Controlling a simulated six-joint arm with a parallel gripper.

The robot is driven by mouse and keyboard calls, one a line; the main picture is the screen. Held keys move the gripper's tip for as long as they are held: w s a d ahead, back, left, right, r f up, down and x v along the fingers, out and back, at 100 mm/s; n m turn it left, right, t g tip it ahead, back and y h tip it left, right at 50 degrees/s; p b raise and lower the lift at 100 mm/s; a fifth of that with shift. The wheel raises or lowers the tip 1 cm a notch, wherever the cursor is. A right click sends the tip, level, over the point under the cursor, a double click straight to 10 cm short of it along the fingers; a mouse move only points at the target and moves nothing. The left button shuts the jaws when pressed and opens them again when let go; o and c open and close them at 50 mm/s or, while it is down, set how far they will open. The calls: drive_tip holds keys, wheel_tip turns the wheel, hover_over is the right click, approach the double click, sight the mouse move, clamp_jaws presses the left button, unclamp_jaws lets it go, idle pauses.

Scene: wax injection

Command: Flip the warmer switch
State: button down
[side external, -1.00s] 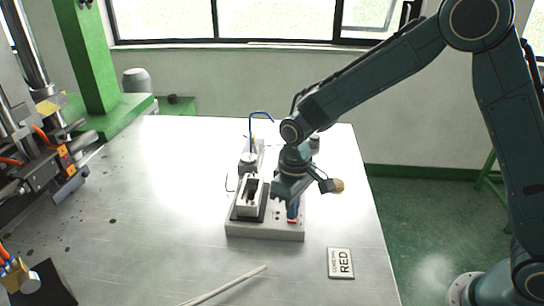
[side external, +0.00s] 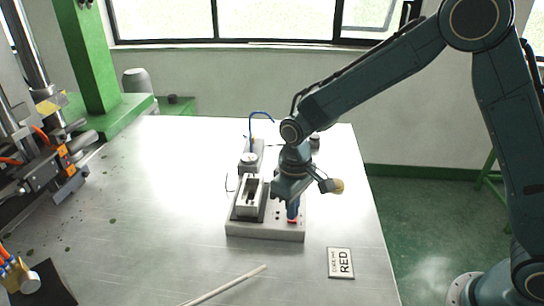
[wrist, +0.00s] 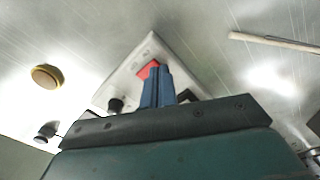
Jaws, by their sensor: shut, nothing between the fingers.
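The warmer (side external: 262,236) is a light grey box on the metal table, with a pale block (side external: 249,196) on its left part. Its red switch (side external: 292,221) is on the right part of its top, near the front edge. My gripper (side external: 292,212) points down with its blue fingers together and empty, right at the switch. In the wrist view the red switch (wrist: 149,69) shows just past the blue fingertips (wrist: 156,75), which partly cover it. I cannot tell whether they touch, or which way the switch is tilted.
A card marked RED (side external: 340,263) lies right of the warmer. A pale rod (side external: 228,284) lies in front of it. The table's left middle is clear.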

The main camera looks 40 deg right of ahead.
sight(292, 223)
drive_tip(key=shift+f, duration=1)
idle(1.3)
drive_tip(key=shift+r, duration=0.1)
wheel_tip(292, 223, up, 7)
idle(1.2)
drive_tip(key=s+d+r+m+t, duration=0.1)
drive_tip(key=s+d+r, duration=0.3)
drive_tip(key=s+r, duration=0.15)
drive_tip(key=s+d+r+t, duration=0.2)
drive_tip(key=s+d+r, duration=0.25)
drive_tip(key=r, duration=0.25)
drive_tip(key=s+d+r+m+t, duration=0.2)
drive_tip(key=s+d, duration=0.1)
drive_tip(key=s, duration=1.1)
drive_tip(key=shift+d+t, duration=0.15)
drive_tip(key=shift+t, duration=0.15)
